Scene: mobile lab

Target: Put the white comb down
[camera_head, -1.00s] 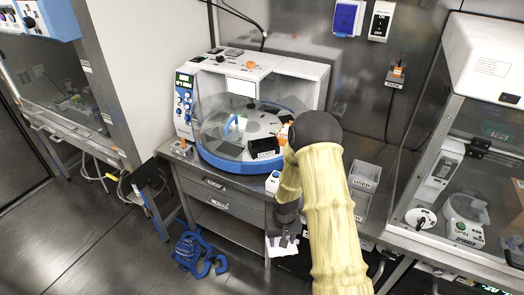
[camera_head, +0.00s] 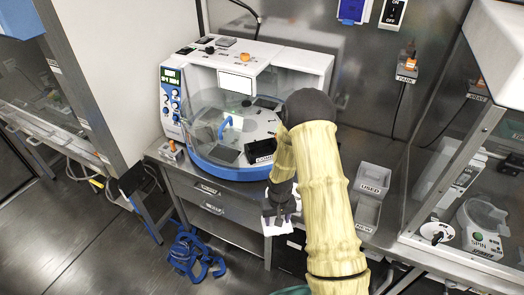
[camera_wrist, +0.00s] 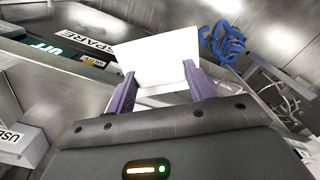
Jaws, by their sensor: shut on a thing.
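The white comb (camera_wrist: 156,55) shows as a flat white plate in the wrist view, between the two purple fingers of my gripper (camera_wrist: 160,88). My gripper is shut on it. In the head view my gripper (camera_head: 279,212) hangs in front of the bench drawers, and the comb (camera_head: 277,229) is a small white patch at its lower end. The comb is in the air, and its teeth cannot be made out. My yellow-sleeved arm hides part of the bench.
A blue and white machine with a clear cover (camera_head: 215,135) stands on the metal bench. Grey bins, one marked USED (camera_head: 372,180), stand right of my arm. A glass-fronted cabinet (camera_head: 470,190) is at the right. Blue coiled tubing (camera_head: 192,252) lies on the floor.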

